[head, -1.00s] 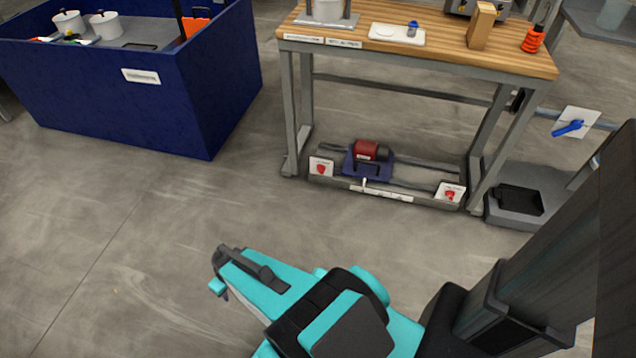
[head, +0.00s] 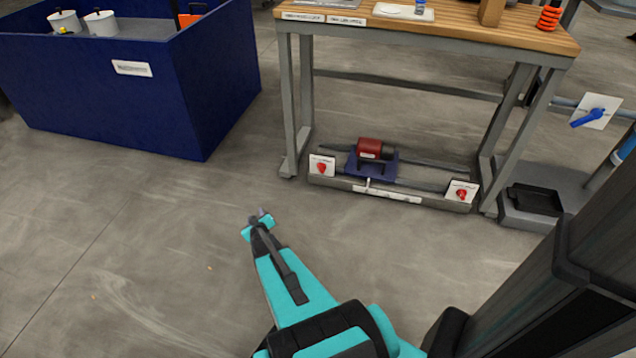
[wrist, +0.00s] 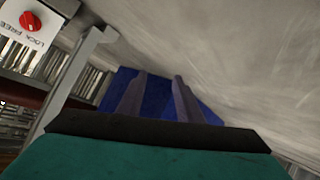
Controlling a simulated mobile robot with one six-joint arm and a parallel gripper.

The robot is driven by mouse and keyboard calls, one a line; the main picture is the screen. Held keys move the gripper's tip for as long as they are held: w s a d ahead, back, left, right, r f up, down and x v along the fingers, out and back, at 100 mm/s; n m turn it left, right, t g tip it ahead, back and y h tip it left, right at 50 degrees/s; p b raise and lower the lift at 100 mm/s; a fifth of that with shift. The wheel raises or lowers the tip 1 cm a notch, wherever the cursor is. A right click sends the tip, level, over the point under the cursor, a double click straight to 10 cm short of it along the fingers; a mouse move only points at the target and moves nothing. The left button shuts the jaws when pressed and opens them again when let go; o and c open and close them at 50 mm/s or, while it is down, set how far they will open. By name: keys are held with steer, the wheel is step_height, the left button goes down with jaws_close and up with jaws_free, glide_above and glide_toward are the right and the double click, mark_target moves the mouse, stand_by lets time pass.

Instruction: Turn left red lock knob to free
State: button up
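The left red lock knob (head: 322,168) sits on a white plate at the left end of the low rail under the workbench. Its exact turn angle is too small to read in the head view. The wrist view shows a red knob (wrist: 30,21) on a white plate lettered LOCK and FREE, at the top left corner; I cannot be sure which knob it is. My gripper (head: 261,217) is in front of and left of the left knob, apart from it. In the wrist view its two fingers (wrist: 158,98) stand apart with nothing between them.
A similar right red knob (head: 461,194) is on the rail's other end. A red motor-like unit (head: 370,149) on a blue base stands between them. The bench leg (head: 290,110) rises just left of the left plate. A blue bin (head: 190,110) stands left; the floor between is clear.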

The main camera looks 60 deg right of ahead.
steer(key=s+d+m+g+h+b, duration=0.2)
steer(key=s+d+h+b, duration=0.2)
steer(key=d, duration=0.7)
steer(key=s+d+m+g+h+b, duration=0.1)
steer(key=s+d+h+b, duration=0.3)
steer(key=s+d, duration=0.4)
steer(key=d+f+h, duration=0.1)
steer(key=d, duration=0.3)
steer(key=shift+d+m+g+b, duration=0.2)
steer(key=shift+m+g+b, duration=0.2)
steer(key=shift+d, duration=0.15)
steer(key=b, duration=0.5)
glide_toward(320, 170)
steer(key=x, duration=0.7)
steer(key=shift+w+d, duration=0.1)
steer(key=shift+d, duration=0.25)
